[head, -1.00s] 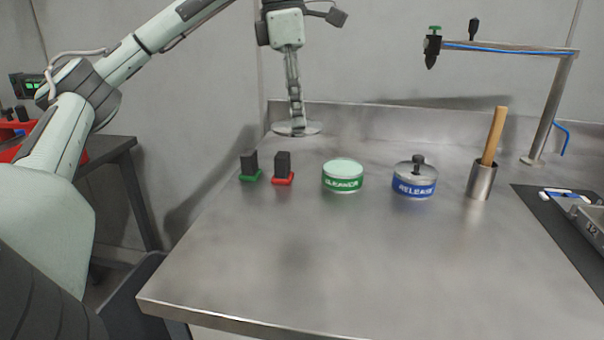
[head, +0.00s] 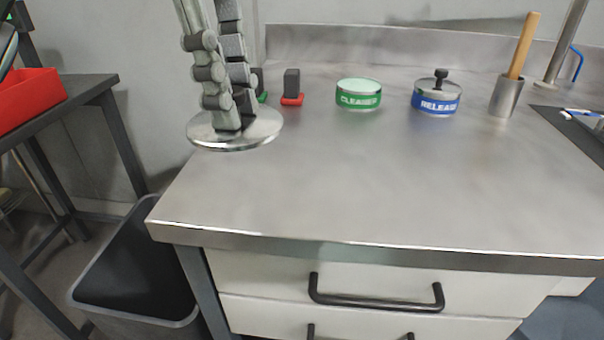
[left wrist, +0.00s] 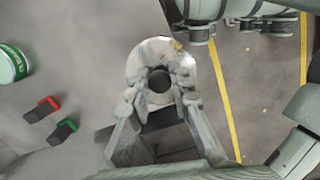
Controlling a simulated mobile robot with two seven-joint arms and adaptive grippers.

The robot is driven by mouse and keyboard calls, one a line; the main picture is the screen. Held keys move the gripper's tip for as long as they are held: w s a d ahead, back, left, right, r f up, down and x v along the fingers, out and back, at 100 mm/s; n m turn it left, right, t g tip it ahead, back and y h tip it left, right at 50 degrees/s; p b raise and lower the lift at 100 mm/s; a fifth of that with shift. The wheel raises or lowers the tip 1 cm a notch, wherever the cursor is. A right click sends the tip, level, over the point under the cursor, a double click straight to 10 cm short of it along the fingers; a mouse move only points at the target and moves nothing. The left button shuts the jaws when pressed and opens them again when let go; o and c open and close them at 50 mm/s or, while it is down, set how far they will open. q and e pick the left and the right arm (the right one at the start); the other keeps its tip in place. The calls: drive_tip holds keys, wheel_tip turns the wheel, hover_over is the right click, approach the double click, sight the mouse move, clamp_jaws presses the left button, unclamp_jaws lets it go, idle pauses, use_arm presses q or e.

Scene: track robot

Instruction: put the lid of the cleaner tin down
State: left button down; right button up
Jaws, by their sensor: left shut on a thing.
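My left gripper (head: 232,112) is shut on the black knob of the cleaner tin's lid, a round shiny metal disc (head: 262,128). The lid is roughly level and overlaps the left edge of the bench in the head view; I cannot tell its exact height. In the left wrist view the gripper (left wrist: 160,88) grips the knob, with the pale lid (left wrist: 146,58) around it. The cleaner tin (head: 358,97), with a green label and pale green top, stands lidless on the bench, right of the gripper. My right gripper is not in view.
Left of the tin stand a red-based black block (head: 291,88) and a green-based one (head: 258,84), partly hidden. The blue release tin (head: 436,96) wears its lid. A metal cup (head: 504,96) holds a wooden handle. The bench's front (head: 370,185) is clear. A dark bin (head: 135,270) stands left below.

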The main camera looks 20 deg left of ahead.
sight(276, 111)
use_arm(q)
drive_tip(key=w+d+f, duration=0.2)
drive_tip(key=w, duration=0.1)
drive_tip(key=shift+d+f+b, duration=0.35)
drive_tip(key=shift+b, duration=0.05)
drive_tip(key=w+d+f, duration=0.2)
drive_tip(key=w, duration=0.1)
drive_tip(key=w+d+f, duration=0.1)
drive_tip(key=w, duration=0.1)
drive_tip(key=shift+w+d+f, duration=0.25)
drive_tip(key=shift+d+f, duration=0.05)
drive_tip(key=shift+d, duration=0.1)
wheel_tip(276, 111, down, 4)
drive_tip(key=shift+f, duration=0.2)
drive_tip(key=c, duration=1.4)
unclamp_jaws()
drive_tip(key=shift+o, duration=0.2)
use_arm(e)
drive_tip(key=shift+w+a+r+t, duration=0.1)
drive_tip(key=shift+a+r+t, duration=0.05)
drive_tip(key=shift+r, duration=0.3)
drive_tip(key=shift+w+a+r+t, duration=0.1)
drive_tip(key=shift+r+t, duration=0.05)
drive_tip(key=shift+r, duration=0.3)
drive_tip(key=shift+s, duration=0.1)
